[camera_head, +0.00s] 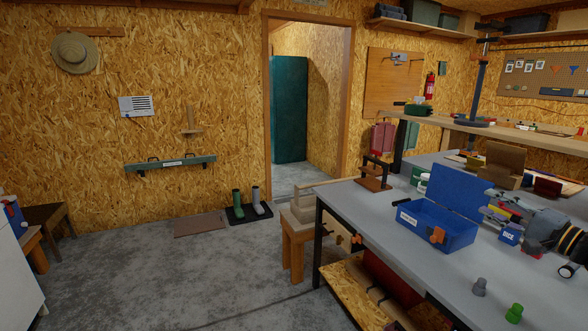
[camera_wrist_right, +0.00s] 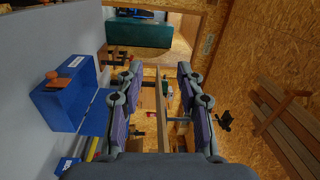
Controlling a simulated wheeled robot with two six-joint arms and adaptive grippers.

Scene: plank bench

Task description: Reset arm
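My right gripper (camera_head: 503,211) is at the right of the head view, over the grey workbench (camera_head: 391,228) and just right of the open blue toolbox (camera_head: 449,232). In the right wrist view the two fingers of the right gripper (camera_wrist_right: 157,76), with purple pads, stand well apart. Nothing is held between them. The open toolbox (camera_wrist_right: 70,92) lies to the left in that view, apart from the fingers. My left gripper is not in view.
On the bench are a dark press-like tool (camera_head: 375,173), a small blue box (camera_head: 510,233), a grey peg-like piece (camera_head: 479,287) and a green one (camera_head: 514,313). A wooden stool (camera_head: 297,233) stands beside the bench. The concrete floor (camera_head: 150,275) is largely clear.

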